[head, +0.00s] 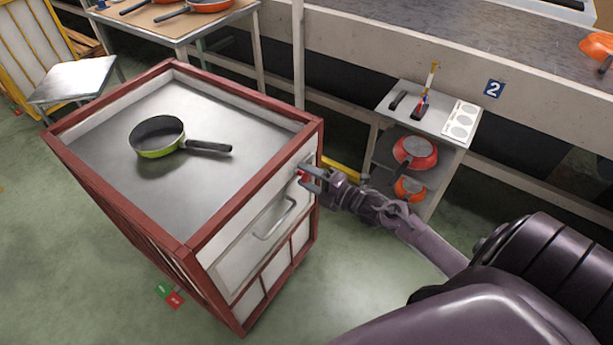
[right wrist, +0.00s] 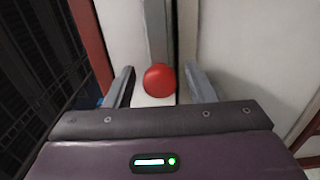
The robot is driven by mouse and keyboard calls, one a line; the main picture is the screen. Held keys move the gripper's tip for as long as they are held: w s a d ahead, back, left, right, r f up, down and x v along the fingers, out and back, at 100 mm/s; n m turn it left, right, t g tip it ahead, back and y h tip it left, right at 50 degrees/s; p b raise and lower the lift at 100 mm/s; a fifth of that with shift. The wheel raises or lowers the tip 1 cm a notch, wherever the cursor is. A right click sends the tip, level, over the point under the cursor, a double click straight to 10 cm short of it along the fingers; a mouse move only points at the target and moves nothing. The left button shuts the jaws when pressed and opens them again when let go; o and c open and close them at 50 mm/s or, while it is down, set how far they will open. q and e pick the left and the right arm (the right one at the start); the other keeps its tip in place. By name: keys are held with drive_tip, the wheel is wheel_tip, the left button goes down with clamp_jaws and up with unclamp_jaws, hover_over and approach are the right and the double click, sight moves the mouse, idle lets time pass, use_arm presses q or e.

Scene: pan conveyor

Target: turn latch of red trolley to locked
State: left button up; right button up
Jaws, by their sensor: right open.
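The red trolley (head: 188,245) stands at the left of the head view, with a red frame and white panels. Its latch has a red knob (right wrist: 160,80) on a grey upright bar (right wrist: 156,30); in the head view only a bit of red (head: 303,175) shows at the trolley's upper right corner. My right gripper (head: 308,177) is at the latch. In the right wrist view its two fingers (right wrist: 160,88) are open, one on each side of the red knob, with gaps between. My left gripper is not in view.
A green pan (head: 158,137) lies on the trolley's top. A grey handle (head: 275,219) is on the same face as the latch. A small shelf stand (head: 457,133) with red pans is at the right. A red and green floor tag (head: 170,294) lies near the trolley.

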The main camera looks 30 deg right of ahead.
drive_tip(key=shift+w+a, duration=0.1)
drive_tip(key=shift+w, duration=0.05)
clamp_jaws()
